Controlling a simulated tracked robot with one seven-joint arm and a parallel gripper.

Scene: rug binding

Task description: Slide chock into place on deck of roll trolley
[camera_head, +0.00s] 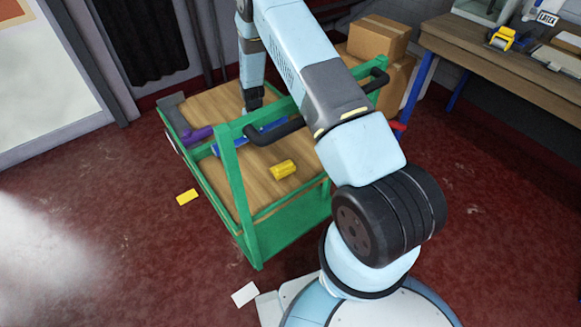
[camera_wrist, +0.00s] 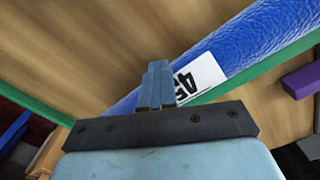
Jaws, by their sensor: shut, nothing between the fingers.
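The green roll trolley (camera_head: 237,190) has a wooden deck (camera_head: 235,165). A blue textured roll (camera_head: 240,142) lies across the deck, partly hidden by the frame; in the wrist view the roll (camera_wrist: 245,40) bears a white label. A purple block (camera_head: 198,134), possibly the chock, sits near the deck's left edge, beyond the roll's left end; it also shows at the right of the wrist view (camera_wrist: 302,80). A yellow piece (camera_head: 284,170) lies on the near deck. My gripper (camera_head: 254,106) is shut and empty over the far deck; its fingertips (camera_wrist: 158,66) overlap the roll in the wrist view.
Cardboard boxes (camera_head: 378,38) stand behind, with a workbench (camera_head: 515,60) at right. A yellow card (camera_head: 187,197) and a white card (camera_head: 245,294) lie on the red floor. The left floor is mostly clear.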

